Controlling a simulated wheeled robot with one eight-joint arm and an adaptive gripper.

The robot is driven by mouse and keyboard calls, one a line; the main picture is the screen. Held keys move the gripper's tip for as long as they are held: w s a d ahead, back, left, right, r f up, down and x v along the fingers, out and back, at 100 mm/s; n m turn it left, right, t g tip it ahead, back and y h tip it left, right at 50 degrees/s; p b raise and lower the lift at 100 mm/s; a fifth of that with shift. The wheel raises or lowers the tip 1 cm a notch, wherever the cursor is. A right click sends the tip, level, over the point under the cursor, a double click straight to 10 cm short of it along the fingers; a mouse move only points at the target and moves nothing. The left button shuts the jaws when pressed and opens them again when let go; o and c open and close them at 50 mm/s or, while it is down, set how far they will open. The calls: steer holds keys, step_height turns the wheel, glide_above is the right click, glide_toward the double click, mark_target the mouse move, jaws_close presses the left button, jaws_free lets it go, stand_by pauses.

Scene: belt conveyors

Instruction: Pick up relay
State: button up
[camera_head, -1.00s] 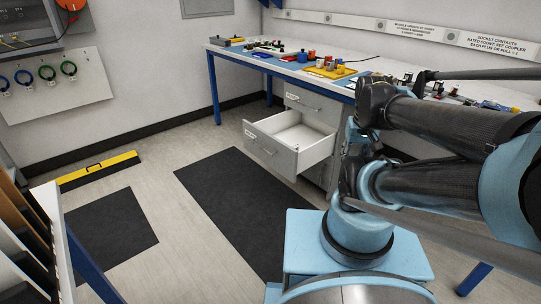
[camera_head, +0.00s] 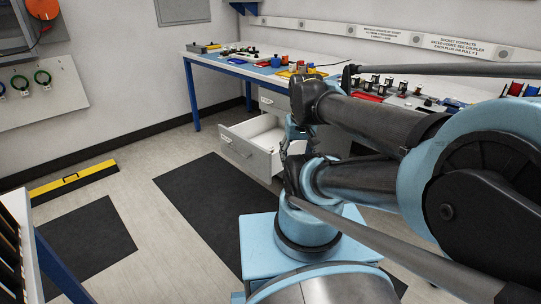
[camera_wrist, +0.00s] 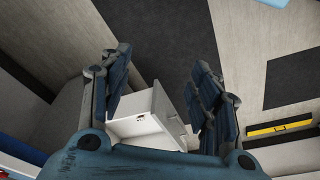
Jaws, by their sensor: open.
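I cannot pick out the relay for sure in either view; the parts on the workbench (camera_head: 236,67) are too small to tell apart. In the head view my arm hides part of the bench. My gripper (camera_wrist: 160,78) is open and empty in the wrist view, with its fingers spread wide. An open white drawer (camera_wrist: 148,122) shows beyond and between the fingers. In the head view the open drawer (camera_head: 248,150) juts out under the bench, to the left of my arm. Its inside is partly seen, with nothing clear in it.
Dark mats (camera_head: 200,200) lie on the floor left of my base. A yellow and black bar (camera_head: 75,181) lies near the left wall. A rack (camera_head: 15,245) stands at the lower left. Several small parts and spools (camera_head: 515,89) stand along the bench. Floor before the drawer is clear.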

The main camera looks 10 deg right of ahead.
steer(key=w+r+m, duration=0.5)
steer(key=w+m, duration=0.2)
steer(key=w, duration=0.6)
steer(key=m+y, duration=0.2)
steer(key=m, duration=2)
glide_above(271, 148)
steer(key=s+d, duration=0.3)
steer(key=s, duration=0.1)
step_height(271, 148, down, 22)
steer(key=shift+t, duration=0.3)
steer(key=x, duration=1.1)
steer(key=shift+w, duration=0.2)
steer(key=shift+x, duration=2.6)
steer(key=shift+s+a, duration=0.15)
steer(key=shift+s, duration=0.05)
steer(key=c, duration=1.1)
